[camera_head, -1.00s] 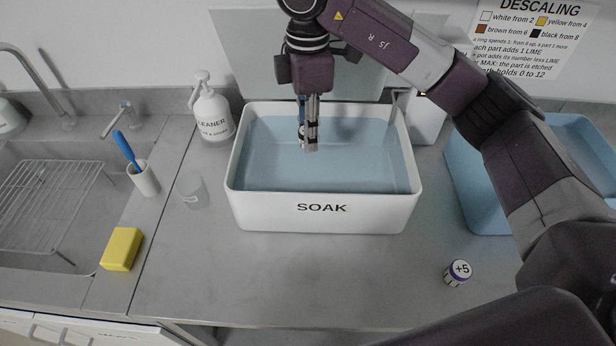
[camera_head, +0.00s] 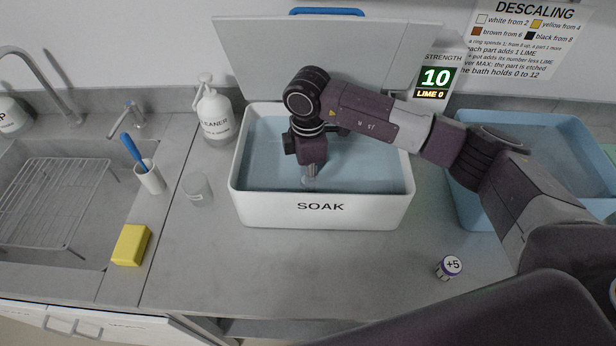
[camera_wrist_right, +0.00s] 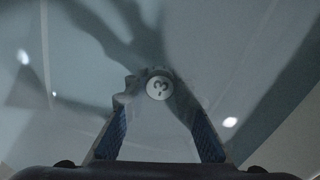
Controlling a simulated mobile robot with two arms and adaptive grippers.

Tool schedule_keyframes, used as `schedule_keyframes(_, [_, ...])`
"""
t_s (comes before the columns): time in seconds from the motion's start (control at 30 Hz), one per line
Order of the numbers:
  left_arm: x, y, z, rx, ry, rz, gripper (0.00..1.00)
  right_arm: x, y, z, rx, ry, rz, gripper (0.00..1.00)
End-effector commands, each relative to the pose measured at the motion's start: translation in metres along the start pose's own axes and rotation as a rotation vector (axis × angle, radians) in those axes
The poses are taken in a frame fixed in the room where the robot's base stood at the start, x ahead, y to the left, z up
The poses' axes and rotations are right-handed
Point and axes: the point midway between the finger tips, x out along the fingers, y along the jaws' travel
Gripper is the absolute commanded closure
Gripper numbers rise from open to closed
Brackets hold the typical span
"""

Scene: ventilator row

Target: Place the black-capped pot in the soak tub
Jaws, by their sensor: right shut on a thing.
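The soak tub (camera_head: 240,207) is a white box marked SOAK, filled with bluish liquid. My right gripper (camera_head: 309,183) reaches down into it near the front wall, its tips low in the liquid. In the right wrist view, the right gripper (camera_wrist_right: 160,105) is shut on a small pot (camera_wrist_right: 159,88) with a round white label reading -3. The pot's rim looks dark, but its cap colour is hard to tell. In the head view the pot is hidden by the gripper and the tub's front wall. My left gripper is not in view.
A pot marked +5 with a purple edge (camera_head: 449,267) stands on the counter at right. A cleaner bottle (camera_head: 214,118), a clear cup (camera_head: 197,188) and a yellow sponge (camera_head: 131,245) are left of the tub. A display (camera_head: 435,82) reads strength 10, lime 0. A blue tub (camera_head: 463,200) stands right.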

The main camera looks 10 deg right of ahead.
Motion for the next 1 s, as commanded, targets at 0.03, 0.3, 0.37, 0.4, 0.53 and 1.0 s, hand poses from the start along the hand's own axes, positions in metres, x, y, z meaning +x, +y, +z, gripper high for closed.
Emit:
schedule_keyframes(0.03, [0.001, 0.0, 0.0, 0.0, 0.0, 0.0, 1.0, -0.001, 0.0, 0.0, -0.001, 0.001, 0.001, 1.0])
schedule_keyframes(0.3, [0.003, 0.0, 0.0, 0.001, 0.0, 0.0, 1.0, 0.003, 0.0, 0.0, -0.001, 0.0, 0.001, 0.74])
schedule_keyframes(0.37, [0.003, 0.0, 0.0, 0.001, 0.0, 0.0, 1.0, 0.002, 0.0, 0.0, -0.001, 0.0, 0.001, 0.68])
schedule_keyframes(0.4, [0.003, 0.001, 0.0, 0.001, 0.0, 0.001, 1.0, 0.002, 0.0, 0.0, -0.001, 0.0, 0.001, 0.63])
schedule_keyframes(0.53, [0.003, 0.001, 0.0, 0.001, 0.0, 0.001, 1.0, 0.002, 0.0, 0.0, -0.001, 0.0, 0.001, 0.59])
schedule_keyframes(1.0, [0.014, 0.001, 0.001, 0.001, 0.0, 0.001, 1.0, -0.032, 0.002, -0.001, -0.003, 0.001, 0.007, 0.59])
